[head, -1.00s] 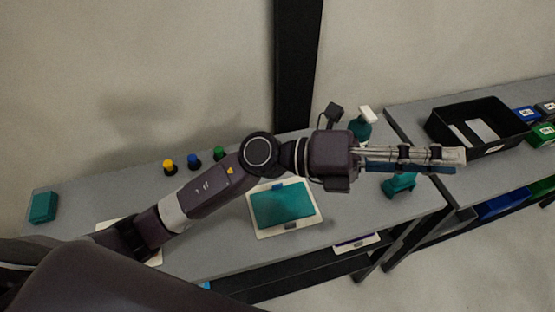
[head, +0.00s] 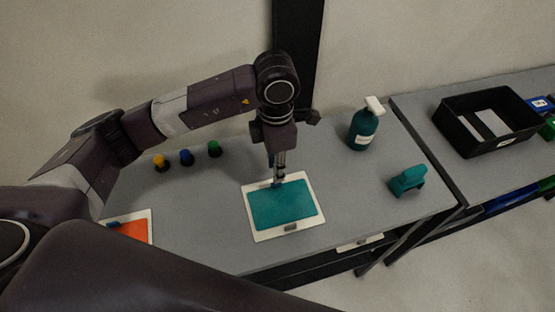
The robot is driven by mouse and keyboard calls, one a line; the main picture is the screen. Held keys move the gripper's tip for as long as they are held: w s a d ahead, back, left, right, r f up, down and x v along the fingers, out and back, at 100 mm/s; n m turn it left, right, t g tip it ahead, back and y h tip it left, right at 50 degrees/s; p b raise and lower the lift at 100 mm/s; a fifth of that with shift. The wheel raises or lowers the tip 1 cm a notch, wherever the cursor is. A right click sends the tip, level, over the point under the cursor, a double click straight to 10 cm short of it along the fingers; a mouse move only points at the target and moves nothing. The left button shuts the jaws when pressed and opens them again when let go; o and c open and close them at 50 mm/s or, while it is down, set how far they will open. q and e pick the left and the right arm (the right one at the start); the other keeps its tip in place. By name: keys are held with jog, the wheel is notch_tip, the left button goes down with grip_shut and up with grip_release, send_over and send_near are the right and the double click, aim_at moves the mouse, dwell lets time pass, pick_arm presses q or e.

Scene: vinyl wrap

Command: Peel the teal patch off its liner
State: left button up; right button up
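The teal patch (head: 284,207) lies flat on its off-white liner (head: 256,236) on the grey table. A small grey tab (head: 291,227) shows at the liner's near edge. My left gripper (head: 278,182) points down at the far edge of the patch and liner. Its fingers look close together and partly cover a small blue piece at that edge. I cannot tell whether they are closed on it or touching the patch. My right gripper is not in view.
A teal spray bottle (head: 363,129) and a teal tool (head: 408,180) stand to the right. Yellow, blue and green knobs (head: 186,157) line the back. An orange patch (head: 131,230) lies at left. A black bin (head: 487,122) sits on the right table.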

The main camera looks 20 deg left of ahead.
aim_at(282, 201)
pick_arm(q)
notch_tip(282, 201, down, 5)
jog(key=shift+r+p, duration=0.1)
jog(key=shift+p, duration=0.6)
jog(key=shift+f, duration=0.65)
